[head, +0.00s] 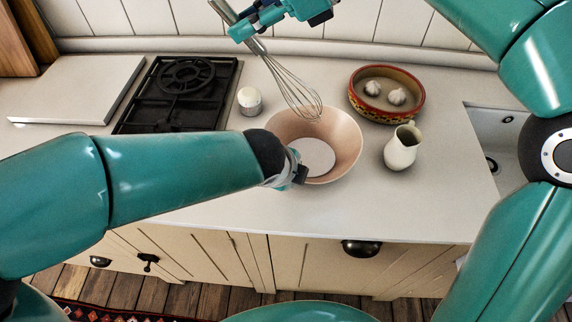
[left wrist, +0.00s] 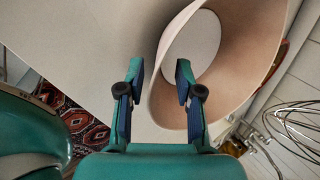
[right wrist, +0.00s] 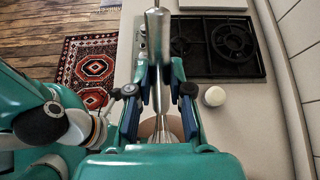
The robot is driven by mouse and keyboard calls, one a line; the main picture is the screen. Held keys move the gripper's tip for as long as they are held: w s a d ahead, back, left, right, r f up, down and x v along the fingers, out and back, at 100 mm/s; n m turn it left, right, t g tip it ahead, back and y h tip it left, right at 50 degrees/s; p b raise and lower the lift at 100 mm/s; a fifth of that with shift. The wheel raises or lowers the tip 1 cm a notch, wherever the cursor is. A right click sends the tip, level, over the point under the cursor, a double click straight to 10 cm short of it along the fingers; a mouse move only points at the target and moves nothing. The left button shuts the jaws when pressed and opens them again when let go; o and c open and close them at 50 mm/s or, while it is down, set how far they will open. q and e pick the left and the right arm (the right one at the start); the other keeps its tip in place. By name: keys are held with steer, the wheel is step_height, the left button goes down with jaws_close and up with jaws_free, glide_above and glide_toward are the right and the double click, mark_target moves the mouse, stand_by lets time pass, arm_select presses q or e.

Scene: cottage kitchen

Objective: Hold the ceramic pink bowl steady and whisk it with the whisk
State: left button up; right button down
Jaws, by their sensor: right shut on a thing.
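The pink bowl (head: 345,135) stands on the counter with a pale round bottom inside. My left gripper (head: 296,172) is at its near left rim, partly hidden by my forearm. In the left wrist view, the open fingers (left wrist: 156,80) stand on either side of the bowl wall (left wrist: 240,75), with a gap showing between them. My right gripper (head: 248,24) is shut on the handle of the metal whisk (head: 290,88). The whisk hangs tilted, its wire end over the bowl's far rim. The right wrist view shows the whisk handle (right wrist: 157,60) between the fingers.
A cream jug (head: 401,148) stands close right of the bowl. A patterned dish (head: 387,112) with garlic bulbs is behind it. A small white pot (head: 249,101) and a black hob (head: 180,95) are to the left. A sink (head: 485,130) is at the right. The front counter is clear.

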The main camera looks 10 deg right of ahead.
arm_select(q)
steer(key=shift+w+d+f, duration=0.15)
steer(key=shift+f, duration=0.15)
steer(key=shift+c, duration=0.3)
jaws_close()
